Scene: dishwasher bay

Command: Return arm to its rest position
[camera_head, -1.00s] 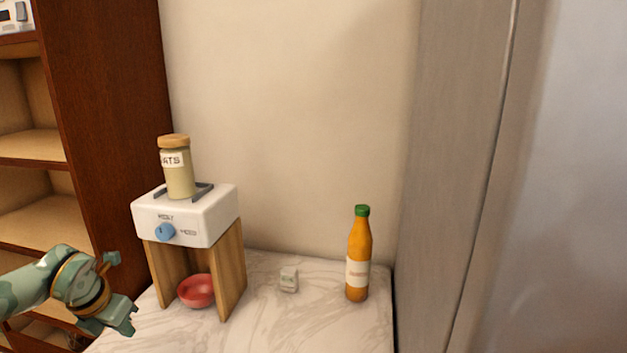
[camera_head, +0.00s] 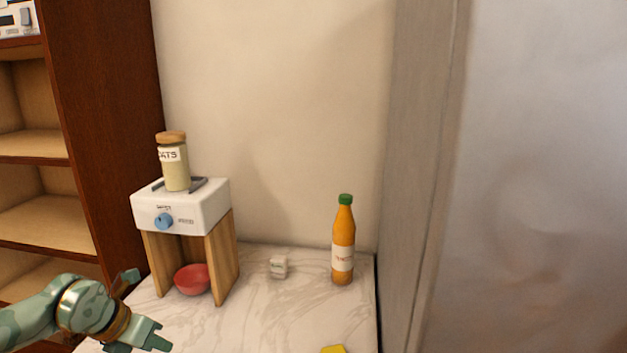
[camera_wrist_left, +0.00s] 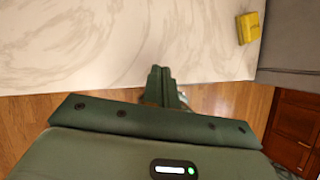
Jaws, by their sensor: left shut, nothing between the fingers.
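My left gripper (camera_head: 150,338) is at the lower left of the head view, close to the counter's front left part. Its fingers are shut and empty. In the left wrist view the closed fingers (camera_wrist_left: 161,84) point toward the front edge of the marble counter (camera_wrist_left: 120,45), with wooden floor below. My right gripper is not in view.
A grey panel (camera_head: 415,150) rises right; shelves (camera_head: 45,215) stand left.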

